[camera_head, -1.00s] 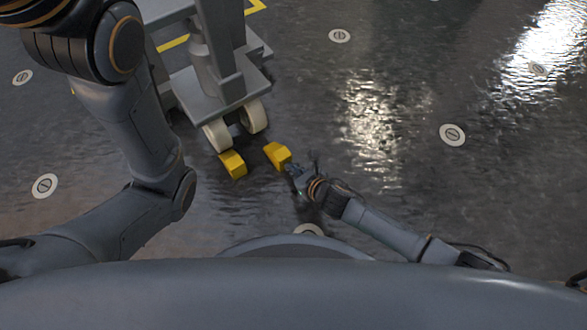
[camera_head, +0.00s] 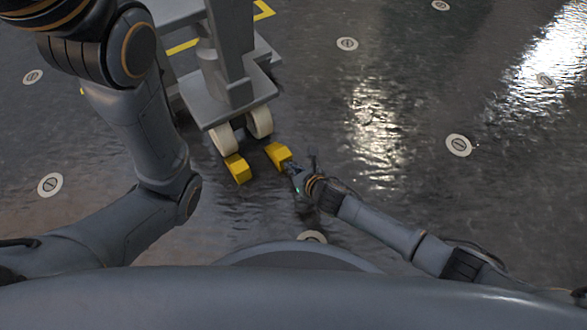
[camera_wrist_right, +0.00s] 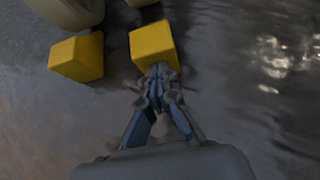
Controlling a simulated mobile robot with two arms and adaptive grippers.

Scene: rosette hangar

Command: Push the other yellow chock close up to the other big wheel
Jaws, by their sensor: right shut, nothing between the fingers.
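Two yellow chocks lie on the floor in front of two pale big wheels. The left chock (camera_head: 238,168) is right up against or nearly touching the left wheel (camera_head: 222,138). The right chock (camera_head: 278,155) lies just in front of the right wheel (camera_head: 259,122), with a narrow gap. My right gripper (camera_head: 290,168) is shut and empty, its fingertips at the near face of the right chock. The right wrist view shows the fingertips (camera_wrist_right: 157,75) against or very close to that chock (camera_wrist_right: 153,45), with the left chock (camera_wrist_right: 77,57) beside it. My left gripper is out of view.
The wheels carry a grey stand (camera_head: 225,95) with a column. Yellow floor marking (camera_head: 264,10) shows behind it. Round floor discs (camera_head: 458,145) dot the shiny dark floor. The floor to the right is clear. My left arm spans the left side.

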